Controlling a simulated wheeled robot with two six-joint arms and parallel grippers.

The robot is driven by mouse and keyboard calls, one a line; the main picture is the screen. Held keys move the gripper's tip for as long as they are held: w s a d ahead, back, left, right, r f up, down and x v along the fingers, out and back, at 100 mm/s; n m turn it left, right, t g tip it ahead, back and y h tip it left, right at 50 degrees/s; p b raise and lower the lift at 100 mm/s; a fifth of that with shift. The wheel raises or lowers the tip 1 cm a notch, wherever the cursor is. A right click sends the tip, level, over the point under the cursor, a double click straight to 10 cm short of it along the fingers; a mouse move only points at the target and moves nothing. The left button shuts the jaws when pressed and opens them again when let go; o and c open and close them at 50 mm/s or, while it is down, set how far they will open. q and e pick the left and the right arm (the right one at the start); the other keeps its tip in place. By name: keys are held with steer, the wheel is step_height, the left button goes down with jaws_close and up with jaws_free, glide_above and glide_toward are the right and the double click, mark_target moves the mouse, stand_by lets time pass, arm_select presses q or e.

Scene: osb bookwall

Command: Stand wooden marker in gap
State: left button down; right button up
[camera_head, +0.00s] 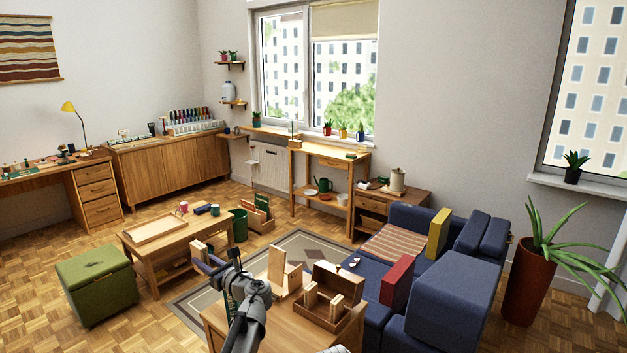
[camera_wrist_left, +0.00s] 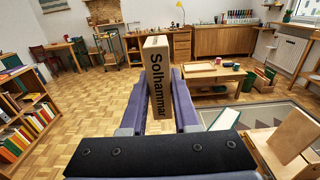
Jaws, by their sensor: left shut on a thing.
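The wooden marker (camera_wrist_left: 158,85), a tan upright block lettered "Solhammar", stands between the purple fingers of my left gripper (camera_wrist_left: 161,100), which is shut on it. In the head view the marker (camera_head: 198,249) shows small at the tip of my left gripper (camera_head: 207,260), left of and apart from the near wooden table (camera_head: 290,330). On that table are a wooden piece with an upright board (camera_head: 279,266) and an open wooden box (camera_head: 322,314) with upright pieces inside. I cannot tell which space is the gap. My right gripper is not in view.
A blue sofa (camera_head: 455,300) with red (camera_head: 396,283) and yellow (camera_head: 438,234) cushions borders the near table on the right. A low table (camera_head: 165,250) with a tray and a green pouf (camera_head: 99,284) stand to the left. Open parquet floor lies around them.

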arm_select(q)
steer(key=x, duration=0.7)
steer(key=shift+w+a, duration=0.25)
steer(key=shift+a, duration=0.1)
steer(key=shift+d, duration=0.1)
